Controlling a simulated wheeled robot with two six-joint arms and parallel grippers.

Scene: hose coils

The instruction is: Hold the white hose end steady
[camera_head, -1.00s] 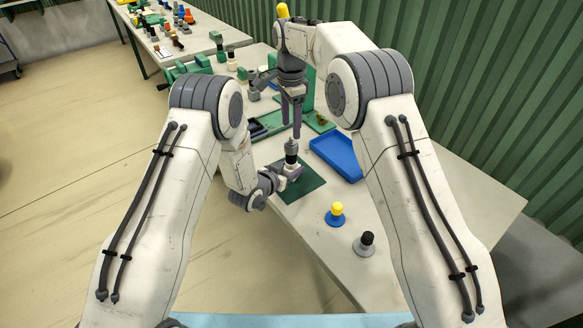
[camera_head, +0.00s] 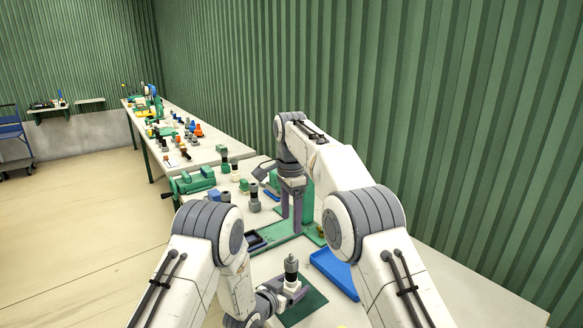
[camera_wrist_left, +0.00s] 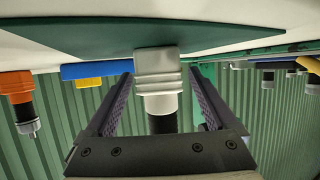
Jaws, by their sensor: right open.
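A pale grey-white fitting (camera_wrist_left: 157,82), which I take for the white hose end, stands upright between my left fingers in the left wrist view. Its black section shows below it in that picture, partly hidden by my gripper. In the head view the fitting (camera_head: 291,266) shows a grey top and black ring above the dark green mat (camera_head: 306,308). My right gripper (camera_head: 292,228) points down, open and empty, above and behind the fitting.
A blue tray (camera_head: 335,270) lies right of the mat, partly behind my right arm. A green vise (camera_head: 195,181) and several small fittings stand at the bench's far left. A green corrugated wall (camera_head: 430,110) rises behind. An orange-and-black part (camera_wrist_left: 18,90) shows in the left wrist view.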

